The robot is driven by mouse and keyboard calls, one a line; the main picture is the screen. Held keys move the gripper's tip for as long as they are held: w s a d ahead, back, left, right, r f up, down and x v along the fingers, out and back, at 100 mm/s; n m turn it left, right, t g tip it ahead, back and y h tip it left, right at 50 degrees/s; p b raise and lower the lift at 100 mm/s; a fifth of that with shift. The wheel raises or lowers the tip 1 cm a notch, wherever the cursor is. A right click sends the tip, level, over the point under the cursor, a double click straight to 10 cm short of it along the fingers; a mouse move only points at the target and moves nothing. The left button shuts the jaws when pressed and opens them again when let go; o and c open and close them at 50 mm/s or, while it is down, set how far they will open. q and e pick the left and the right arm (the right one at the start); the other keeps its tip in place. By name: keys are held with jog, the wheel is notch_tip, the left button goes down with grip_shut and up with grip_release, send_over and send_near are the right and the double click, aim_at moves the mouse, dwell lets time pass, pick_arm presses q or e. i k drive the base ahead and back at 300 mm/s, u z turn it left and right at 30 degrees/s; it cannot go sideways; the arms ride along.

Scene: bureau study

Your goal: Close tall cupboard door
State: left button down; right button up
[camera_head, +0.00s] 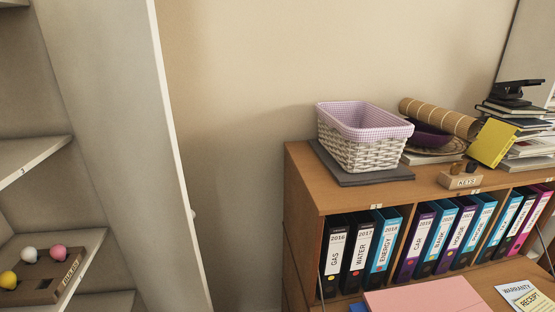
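The tall cupboard stands at the left, with its interior and pale shelves (35,158) showing. A tall grey-white panel (110,130), which looks like its door, stands open to the right of the shelves. Its light vertical edge (174,130) faces me. The hinge side is hard to make out, and the top and bottom of the door are outside the view. Neither of my grippers shows.
A wooden bureau (300,187) with several binders (335,250) stands at the right. A wicker basket (352,152), books (515,130) and a rolled mat (440,117) lie on top. A wooden holder with coloured balls (38,275) sits on a cupboard shelf. Bare wall shows between door and bureau.

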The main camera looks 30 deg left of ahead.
aim_at(106, 57)
jog(key=k, duration=0.5)
jog(key=u, duration=1.6)
jog(key=i, duration=0.3)
jog(key=u, duration=0.85)
